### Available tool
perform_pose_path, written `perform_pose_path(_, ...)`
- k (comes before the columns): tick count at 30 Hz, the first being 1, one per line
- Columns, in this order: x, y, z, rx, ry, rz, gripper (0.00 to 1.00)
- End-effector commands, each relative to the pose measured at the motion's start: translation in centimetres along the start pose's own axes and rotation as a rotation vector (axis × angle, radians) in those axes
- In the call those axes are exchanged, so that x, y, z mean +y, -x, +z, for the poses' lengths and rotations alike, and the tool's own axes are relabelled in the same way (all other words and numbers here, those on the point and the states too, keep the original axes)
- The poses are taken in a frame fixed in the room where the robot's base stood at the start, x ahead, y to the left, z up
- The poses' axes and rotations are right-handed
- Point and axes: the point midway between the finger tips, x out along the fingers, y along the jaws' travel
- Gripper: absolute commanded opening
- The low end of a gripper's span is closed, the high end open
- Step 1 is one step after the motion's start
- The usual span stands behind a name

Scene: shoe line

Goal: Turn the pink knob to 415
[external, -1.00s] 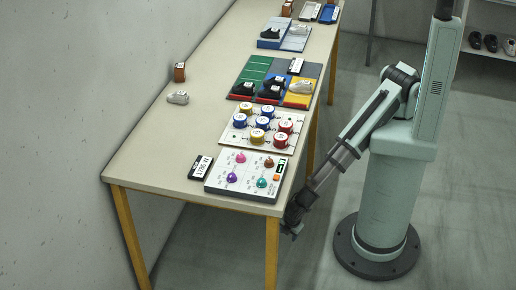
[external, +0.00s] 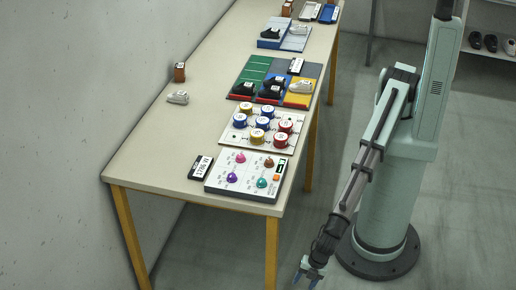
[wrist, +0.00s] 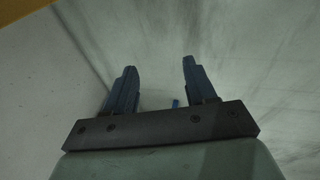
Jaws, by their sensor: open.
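The pink knob (external: 241,157) is at the back left of a white control panel (external: 225,189) near the front end of the table. Its scale numbers are too small to read. Three other knobs share the panel: a brown one (external: 269,163), a purple one (external: 232,177) and a teal one (external: 262,183). My gripper (external: 309,280) hangs low beside the table, right of its front leg and far from the panel. In the wrist view my gripper (wrist: 157,80) is open, with nothing between its two blue fingers and grey floor beyond.
A black-framed label (external: 201,168) lies left of the panel. A board of coloured round pieces (external: 228,136) sits behind it, then a coloured tray with shoes (external: 252,78). A table leg (external: 272,252) stands left of my gripper. The table's left side is mostly clear.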

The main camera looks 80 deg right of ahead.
Motion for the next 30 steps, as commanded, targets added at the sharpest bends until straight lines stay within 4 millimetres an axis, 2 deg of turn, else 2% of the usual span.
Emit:
perform_pose_path(3, 1.8, 3.5, -2.4, 0.058, -0.070, -0.039, 0.56)
perform_pose_path(9, 5.7, 10.1, -5.8, 0.158, -0.221, -0.125, 0.56)
perform_pose_path(13, 8.9, 14.5, -7.1, 0.205, -0.335, -0.177, 0.56)
perform_pose_path(17, 13.0, 18.6, -7.4, 0.221, -0.478, -0.222, 0.56)
perform_pose_path(20, 16.7, 21.5, -6.7, 0.205, -0.618, -0.248, 0.56)
perform_pose_path(23, 20.9, 24.2, -5.2, 0.163, -0.782, -0.265, 0.56)
perform_pose_path(26, 25.2, 26.9, -2.8, 0.103, -0.963, -0.267, 0.56)
perform_pose_path(30, 30.8, 30.5, 1.2, 0.003, -1.227, -0.250, 0.56)
